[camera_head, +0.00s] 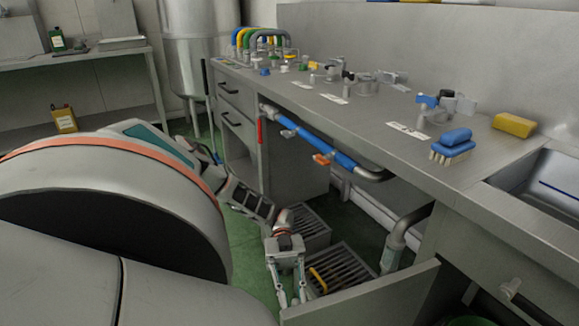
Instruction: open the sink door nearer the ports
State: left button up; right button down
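The sink door nearer the ports (365,295) is a grey panel at the lower middle. It stands swung out from the counter front, and the space behind it shows. My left gripper (292,299) points down by the door's free left end, its two fingers apart with nothing visible between them. I cannot tell whether a finger touches the door. The ports (345,85) and valves line the steel counter. My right gripper is not in view.
A blue pipe (320,143) runs under the counter edge, and a grey bent pipe (398,240) stands behind the door. A blue brush (452,147) and yellow sponge (514,125) lie beside the sink basin (555,185).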

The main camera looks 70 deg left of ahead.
pick_arm(q)
jog(key=w+a, duration=0.1)
jog(key=a, duration=0.7)
jog(key=shift+w+a, duration=0.3)
